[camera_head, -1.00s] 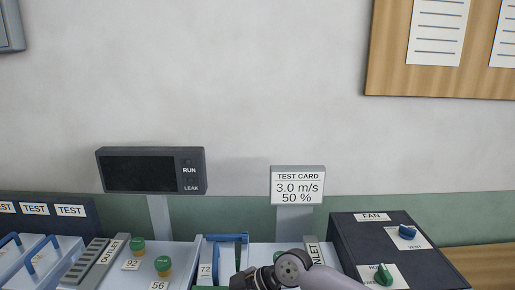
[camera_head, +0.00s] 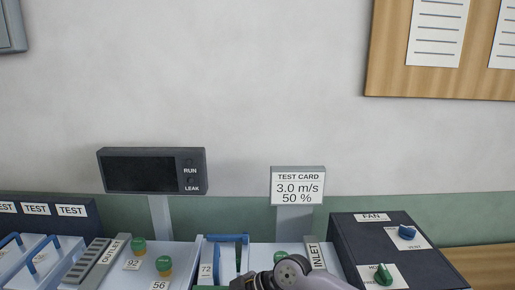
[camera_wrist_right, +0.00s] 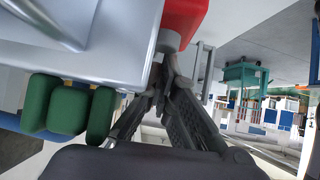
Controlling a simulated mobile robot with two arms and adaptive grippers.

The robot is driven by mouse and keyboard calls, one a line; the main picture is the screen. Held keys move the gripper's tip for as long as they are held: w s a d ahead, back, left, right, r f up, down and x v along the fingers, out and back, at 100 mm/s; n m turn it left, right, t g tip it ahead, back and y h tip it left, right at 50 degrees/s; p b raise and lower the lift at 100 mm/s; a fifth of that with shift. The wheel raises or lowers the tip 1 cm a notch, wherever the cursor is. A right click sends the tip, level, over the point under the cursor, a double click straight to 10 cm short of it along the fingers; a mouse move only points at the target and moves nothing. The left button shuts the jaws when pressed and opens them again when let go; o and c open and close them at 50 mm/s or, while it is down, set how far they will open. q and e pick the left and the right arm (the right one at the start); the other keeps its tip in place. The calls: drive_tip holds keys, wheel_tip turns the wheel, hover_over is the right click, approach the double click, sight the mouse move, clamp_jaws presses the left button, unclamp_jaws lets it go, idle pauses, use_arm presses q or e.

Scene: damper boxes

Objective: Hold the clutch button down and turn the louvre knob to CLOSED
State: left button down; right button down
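My right arm comes in at the bottom of the head view, over the middle box; its gripper is below the frame there. In the right wrist view my right gripper's (camera_wrist_right: 165,75) dark fingers converge with their tips close together and nothing visible between them. The tips are just below a red block-like part (camera_wrist_right: 186,14) with a grey round stem; whether they touch it is unclear. A green knob (camera_wrist_right: 68,108) stands left of the fingers. I cannot tell which part is the clutch button or the louvre knob. My left gripper is not in view.
The test card (camera_head: 297,186) reads 3.0 m/s, 50 %. A dark display (camera_head: 151,171) with RUN and LEAK lamps stands at left. The dark fan box (camera_head: 395,245) is at right, with blue and green knobs. Blue handles (camera_head: 228,238) rise from the middle box.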

drive_tip(key=shift+s+d+f, duration=0.1)
drive_tip(key=shift+d+f, duration=0.05)
drive_tip(key=shift+f, duration=0.25)
drive_tip(key=shift+s+d+f, duration=0.1)
drive_tip(key=shift+d+f, duration=0.05)
drive_tip(key=shift+f, duration=0.25)
drive_tip(key=shift+w+r, duration=0.25)
drive_tip(key=shift+r, duration=0.55)
wheel_tip(320, 180, up, 3)
drive_tip(key=shift+w+d+f, duration=0.1)
drive_tip(key=shift+f, duration=0.1)
drive_tip(key=shift+a+r, duration=0.15)
drive_tip(key=shift+r, duration=0.6)
drive_tip(key=shift+a+r, duration=0.1)
drive_tip(key=shift+r, duration=1.15)
